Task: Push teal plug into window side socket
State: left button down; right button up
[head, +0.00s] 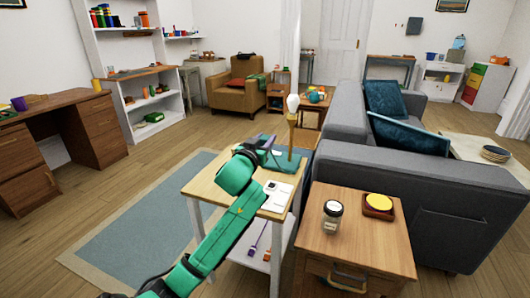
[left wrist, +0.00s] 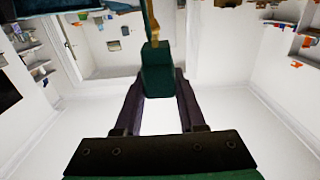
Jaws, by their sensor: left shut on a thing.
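My left gripper (head: 262,142) is over the back of a small light-wood table (head: 215,185), its arm reaching in from lower left. In the left wrist view its dark fingers (left wrist: 160,95) are shut on a teal block (left wrist: 157,78), which I take as the teal plug. In the head view the plug is hard to separate from my arm and a teal shape (head: 285,160) beside it. A white plate with darker marks (head: 278,190), perhaps the sockets, lies on the table, in front of the gripper. Which socket is window side I cannot tell. My right gripper is out of view.
A brass lamp with a white bulb (head: 292,104) rises close beside the gripper. A wooden cabinet (head: 345,240) with a jar (head: 332,218) and a yellow-topped item (head: 378,202) stands to the right. A grey sofa (head: 395,165) is behind it.

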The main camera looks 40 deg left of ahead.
pick_arm(q)
notch_tip(320, 180, down, 6)
jog(key=b, duration=0.2)
jog(key=shift+r+b, duration=0.1)
jog(key=shift+b, duration=0.2)
notch_tip(320, 180, down, 7)
jog(key=b, duration=0.2)
jog(key=shift+r, duration=0.2)
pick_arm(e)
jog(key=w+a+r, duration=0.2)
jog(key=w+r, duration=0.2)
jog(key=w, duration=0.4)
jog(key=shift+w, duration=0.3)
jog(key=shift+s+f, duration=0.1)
pick_arm(q)
notch_tip(320, 180, down, 5)
jog(key=b, duration=0.2)
jog(key=shift+b, duration=0.3)
jog(key=shift+f, duration=0.1)
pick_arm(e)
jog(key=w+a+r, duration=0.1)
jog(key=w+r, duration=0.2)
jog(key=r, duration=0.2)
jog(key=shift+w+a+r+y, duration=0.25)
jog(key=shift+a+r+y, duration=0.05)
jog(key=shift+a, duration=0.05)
